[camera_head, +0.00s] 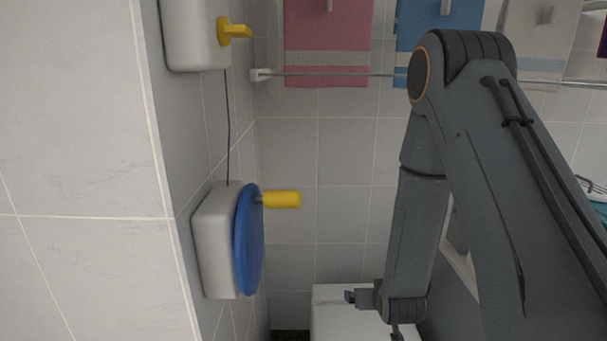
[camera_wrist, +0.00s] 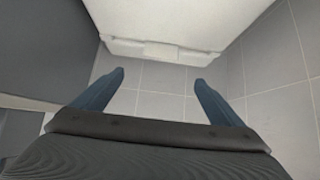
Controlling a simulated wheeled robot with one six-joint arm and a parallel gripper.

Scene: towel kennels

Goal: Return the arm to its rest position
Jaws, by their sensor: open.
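My arm shows at the right of the head view, bent with its upper joint high and its forearm hanging down. In the wrist view my gripper (camera_wrist: 158,82) has its two blue-grey fingers spread wide apart with nothing between them. Beyond the fingertips are a white box-like thing (camera_wrist: 170,20) and grey tiles. In the head view the wrist end is low, in front of a white block (camera_head: 330,310) at the bottom; the fingers are hard to make out there.
A blue disc (camera_head: 248,240) with a yellow handle (camera_head: 282,199) sits on the left wall. A white box (camera_head: 190,35) with a yellow lever (camera_head: 234,31) is above it. Pink (camera_head: 328,40) and blue (camera_head: 410,30) towels hang at the back, by a rail (camera_head: 330,75).

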